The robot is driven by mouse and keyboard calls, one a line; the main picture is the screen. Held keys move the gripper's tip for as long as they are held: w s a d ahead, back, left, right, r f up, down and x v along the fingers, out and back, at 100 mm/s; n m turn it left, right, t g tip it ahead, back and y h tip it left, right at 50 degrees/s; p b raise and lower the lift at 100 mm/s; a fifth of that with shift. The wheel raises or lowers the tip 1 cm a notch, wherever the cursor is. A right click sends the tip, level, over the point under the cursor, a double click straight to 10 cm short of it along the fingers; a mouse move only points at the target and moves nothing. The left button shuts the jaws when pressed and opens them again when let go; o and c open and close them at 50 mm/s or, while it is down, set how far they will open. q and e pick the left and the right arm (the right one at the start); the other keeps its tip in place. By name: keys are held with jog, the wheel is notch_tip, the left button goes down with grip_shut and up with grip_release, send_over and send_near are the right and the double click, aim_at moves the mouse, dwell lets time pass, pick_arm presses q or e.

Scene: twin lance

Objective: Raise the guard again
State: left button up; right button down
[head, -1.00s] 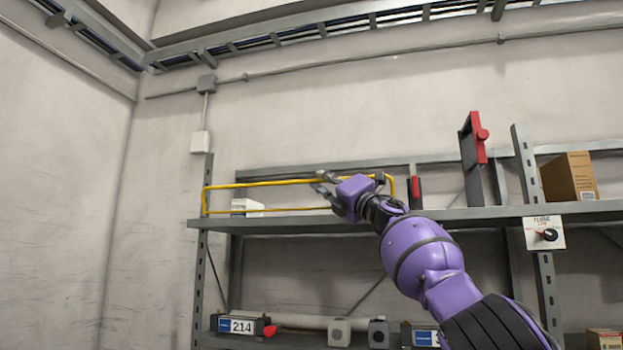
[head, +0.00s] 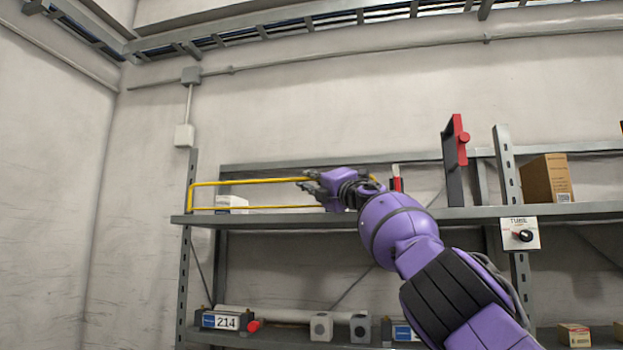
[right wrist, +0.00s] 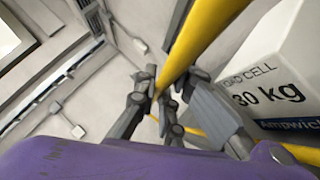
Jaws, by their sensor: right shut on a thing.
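The guard (head: 250,182), a yellow tubular rail frame, stands along the front of the upper shelf's left part. Its left end and long bars are visible; my right arm hides much of its right end. My right gripper (head: 308,183) is at the upper bar, right of the frame's middle. In the right wrist view the yellow bar (right wrist: 190,48) runs between the fingers of the gripper (right wrist: 160,100), which is shut on it. A small upright red latch-like part (head: 397,184) with a white piece above it stands just right of the guard. My left gripper is not in view.
A white box marked 30 kg (head: 232,202) sits behind the guard, close to my right gripper in the right wrist view. The shelf edge (head: 440,215) runs below.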

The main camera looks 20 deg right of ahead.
jog(key=shift+w+f, duration=0.15)
jog(key=shift+f, duration=0.15)
jog(key=c, duration=1.8)
grip_release()
jog(key=shift+c, duration=0.2)
jog(key=shift+r, duration=0.15)
jog(key=shift+d, duration=0.2)
jog(key=shift+s, duration=0.2)
